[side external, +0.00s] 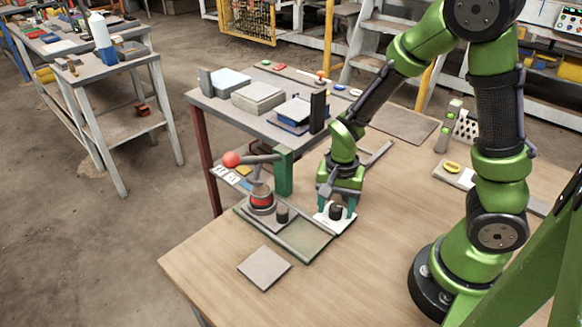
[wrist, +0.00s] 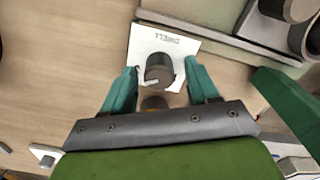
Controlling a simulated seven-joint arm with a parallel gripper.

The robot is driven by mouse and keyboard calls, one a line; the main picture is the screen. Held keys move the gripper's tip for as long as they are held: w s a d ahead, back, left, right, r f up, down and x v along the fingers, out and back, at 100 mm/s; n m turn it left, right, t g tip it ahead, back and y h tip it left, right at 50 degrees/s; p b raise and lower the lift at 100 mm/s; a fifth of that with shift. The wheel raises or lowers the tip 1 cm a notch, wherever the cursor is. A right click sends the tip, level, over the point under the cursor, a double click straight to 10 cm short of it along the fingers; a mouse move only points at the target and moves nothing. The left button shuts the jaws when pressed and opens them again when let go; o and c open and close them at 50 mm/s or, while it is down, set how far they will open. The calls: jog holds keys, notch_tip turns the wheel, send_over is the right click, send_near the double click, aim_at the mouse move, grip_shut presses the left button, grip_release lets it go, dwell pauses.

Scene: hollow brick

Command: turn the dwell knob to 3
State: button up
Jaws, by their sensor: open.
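The dwell knob (side external: 336,212) is a dark round knob on a white plate (side external: 322,218) at the right end of a tray on the wooden table. In the wrist view the knob (wrist: 159,68) has a pale pointer toward its lower left side, and the plate (wrist: 143,38) reads "DWELL" upside down. No number 3 can be made out. My gripper (side external: 338,203) points down over the plate. In the wrist view its teal fingers (wrist: 160,88) are open, one on each side of the knob, with gaps between them and the knob.
Left of the plate stand a red-banded round base with a red-ball lever (side external: 231,159) and a small dark cylinder (side external: 283,214). A grey square plate (side external: 264,268) lies in front. A side table (side external: 258,118) with stacked blocks stands behind. The front table surface is mostly free.

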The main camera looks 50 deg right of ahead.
aim_at(335, 205)
notch_tip(335, 205, up, 17)
dwell(0.5)
jog(key=s+a+r+n+t+y, duration=0.2)
jog(key=s+a+r+n+t, duration=0.1)
jog(key=s+r+n+t, duration=0.2)
jog(key=n+t, duration=0.2)
jog(key=n, duration=0.2)
jog(key=shift+a+r, duration=0.25)
jog(key=shift+r, duration=0.05)
